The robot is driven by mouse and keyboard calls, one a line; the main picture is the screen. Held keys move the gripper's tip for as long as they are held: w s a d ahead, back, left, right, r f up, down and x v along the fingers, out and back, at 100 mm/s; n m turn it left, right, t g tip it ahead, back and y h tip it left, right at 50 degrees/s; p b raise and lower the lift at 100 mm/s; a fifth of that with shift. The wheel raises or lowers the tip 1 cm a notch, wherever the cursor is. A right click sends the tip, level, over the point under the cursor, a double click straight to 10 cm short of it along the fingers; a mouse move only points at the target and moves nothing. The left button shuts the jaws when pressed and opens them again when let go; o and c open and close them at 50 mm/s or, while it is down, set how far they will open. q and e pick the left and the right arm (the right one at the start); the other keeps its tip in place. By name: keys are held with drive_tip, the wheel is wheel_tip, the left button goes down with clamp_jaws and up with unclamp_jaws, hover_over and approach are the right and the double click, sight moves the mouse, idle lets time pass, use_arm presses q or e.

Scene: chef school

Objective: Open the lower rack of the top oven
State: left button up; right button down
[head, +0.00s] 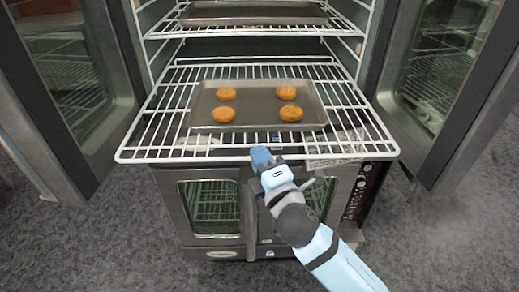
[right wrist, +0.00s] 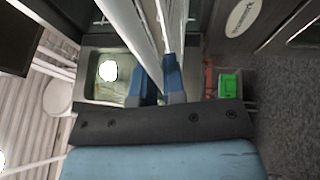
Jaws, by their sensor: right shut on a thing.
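The lower rack (head: 160,135) of the top oven is a white wire rack. It sticks out of the open oven toward me, with a tray on it. My right gripper (head: 262,156) is at the middle of the rack's front edge. Its blue fingers are shut on the rack's front bar. In the right wrist view, white bars (right wrist: 176,25) run up to and between the blue fingers (right wrist: 158,88). My left gripper is not in view.
A metal tray (head: 260,112) with several round cookies lies on the lower rack. An upper rack (head: 165,32) with another tray sits inside the oven. The oven doors stand open at left (head: 75,80) and right (head: 435,80). A closed lower oven (head: 215,248) stands below.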

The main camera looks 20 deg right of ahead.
drive_tip(key=shift+s, duration=0.1)
drive_tip(key=c, duration=1.2)
unclamp_jaws()
drive_tip(key=shift+c, duration=0.2)
drive_tip(key=b+v, duration=0.3)
drive_tip(key=v, duration=1)
drive_tip(key=shift+s+f+b, duration=0.15)
drive_tip(key=shift+s+b, duration=0.2)
drive_tip(key=shift+s, duration=0.05)
drive_tip(key=s+d+f+m+g+p, duration=0.1)
drive_tip(key=s+f+m+g+p, duration=0.1)
drive_tip(key=f+m, duration=0.3)
drive_tip(key=s+d+f+m+g+p, duration=0.1)
drive_tip(key=f+m, duration=0.5)
drive_tip(key=f, duration=0.6)
drive_tip(key=s+d+f+m+g+p, duration=0.1)
drive_tip(key=s+f+m+g+p, duration=0.2)
drive_tip(key=f, duration=0.6)
drive_tip(key=m+g+p, duration=0.2)
drive_tip(key=m, duration=0.1)
drive_tip(key=shift+g+y+p, duration=0.35)
drive_tip(key=shift+g+y, duration=0.05)
